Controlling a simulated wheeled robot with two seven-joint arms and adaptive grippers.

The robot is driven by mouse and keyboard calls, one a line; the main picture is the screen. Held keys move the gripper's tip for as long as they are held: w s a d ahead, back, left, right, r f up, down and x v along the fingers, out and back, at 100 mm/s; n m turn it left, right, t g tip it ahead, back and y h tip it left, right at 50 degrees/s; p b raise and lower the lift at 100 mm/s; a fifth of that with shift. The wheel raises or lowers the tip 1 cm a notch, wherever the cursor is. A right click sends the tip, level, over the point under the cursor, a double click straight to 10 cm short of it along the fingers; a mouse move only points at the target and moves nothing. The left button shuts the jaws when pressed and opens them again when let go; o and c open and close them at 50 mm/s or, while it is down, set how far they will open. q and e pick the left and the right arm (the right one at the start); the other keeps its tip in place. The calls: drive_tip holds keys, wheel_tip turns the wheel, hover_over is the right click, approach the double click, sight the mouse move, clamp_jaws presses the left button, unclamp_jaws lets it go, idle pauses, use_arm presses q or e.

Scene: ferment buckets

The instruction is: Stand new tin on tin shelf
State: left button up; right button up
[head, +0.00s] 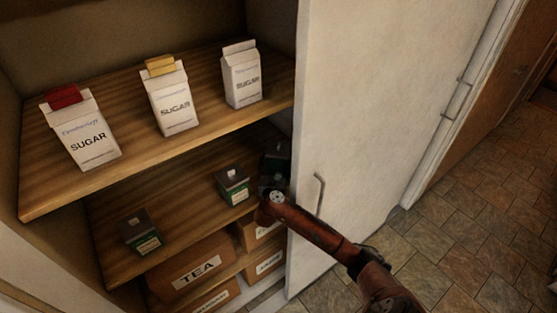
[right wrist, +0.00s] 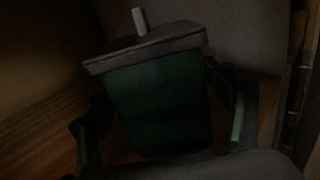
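A dark green tin (head: 277,157) with a grey lid is at the right end of the middle shelf (head: 185,198), partly hidden by my right gripper (head: 273,183) and the cabinet door. In the right wrist view the same tin (right wrist: 158,105) appears upright, with a pale knob on its lid. It is between the two fingers of my right gripper (right wrist: 160,130), with visible gaps at both sides. Contact between its base and the shelf is hard to see. Two similar green tins (head: 234,185) (head: 142,232) stand farther left on this shelf. My left gripper is out of view.
Several white sugar cartons (head: 174,100) stand on the upper shelf (head: 130,150), just above the tins. Labelled boxes, one reading TEA (head: 197,268), sit below. The open white door (head: 370,110) with its handle (head: 319,194) is close to my right arm.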

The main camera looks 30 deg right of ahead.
drive_tip(key=shift+r, duration=0.2)
drive_tip(key=v, duration=1.2)
